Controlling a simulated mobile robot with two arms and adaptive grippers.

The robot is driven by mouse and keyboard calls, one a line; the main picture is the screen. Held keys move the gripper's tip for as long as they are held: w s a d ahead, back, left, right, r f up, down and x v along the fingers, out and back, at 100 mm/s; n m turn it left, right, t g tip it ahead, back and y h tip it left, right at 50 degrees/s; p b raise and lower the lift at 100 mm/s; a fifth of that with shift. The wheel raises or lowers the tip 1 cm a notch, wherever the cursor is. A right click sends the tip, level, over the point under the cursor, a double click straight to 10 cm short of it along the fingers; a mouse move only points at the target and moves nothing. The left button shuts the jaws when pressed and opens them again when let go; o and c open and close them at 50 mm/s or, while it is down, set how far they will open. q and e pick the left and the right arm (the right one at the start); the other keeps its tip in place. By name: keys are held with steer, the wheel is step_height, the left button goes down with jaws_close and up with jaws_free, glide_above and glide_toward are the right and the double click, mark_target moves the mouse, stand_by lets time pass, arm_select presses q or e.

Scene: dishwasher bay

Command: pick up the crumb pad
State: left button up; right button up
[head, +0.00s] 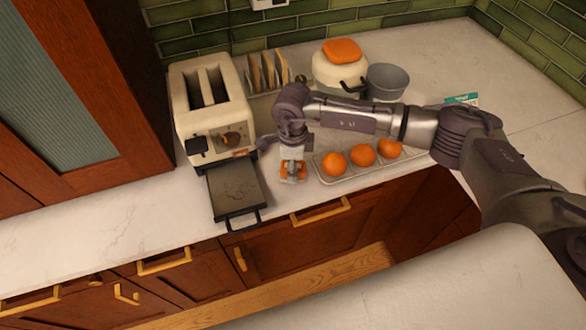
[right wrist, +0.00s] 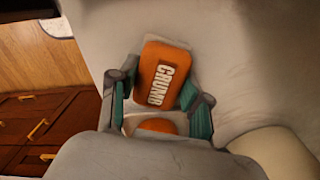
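The crumb pad is a small orange block with "CRUMB" in pale letters in the right wrist view (right wrist: 163,75). It lies on the pale counter. In the head view it shows partly as orange (head: 291,171) below my right gripper, which covers much of it. My right gripper (head: 293,178) points down over the pad. In the right wrist view its two teal-lined fingers (right wrist: 160,106) are apart, one on each side of the pad's near end. A gap shows on the left side; contact on the right is unclear. My left gripper is not in view.
A cream toaster (head: 210,105) stands left, its dark crumb tray (head: 237,188) pulled out beside my gripper. A light tray (head: 352,182) with three oranges is close on the right. Behind are a rack of slices (head: 268,72), a white pot (head: 338,72) and a grey bowl (head: 388,82).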

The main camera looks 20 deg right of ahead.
steer(key=c, duration=0.4)
steer(key=shift+r+b, duration=0.45)
steer(key=shift+r, duration=0.15)
step_height(320, 180, up, 3)
steer(key=shift+w+f+b, duration=0.1)
steer(key=shift+b, duration=0.8)
steer(key=s+d+r+b, duration=0.4)
steer(key=s+d+r, duration=0.25)
steer(key=d, duration=0.35)
steer(key=s+a+n, duration=0.2)
steer(key=n, duration=0.5)
steer(key=s+a+f+n, duration=0.1)
steer(key=s+a+n, duration=0.1)
steer(key=n, duration=0.5)
steer(key=s+a+f+n, duration=0.1)
steer(key=s+n, duration=0.3)
steer(key=n, duration=0.4)
steer(key=shift+a+f, duration=0.1)
steer(key=shift+a, duration=0.4)
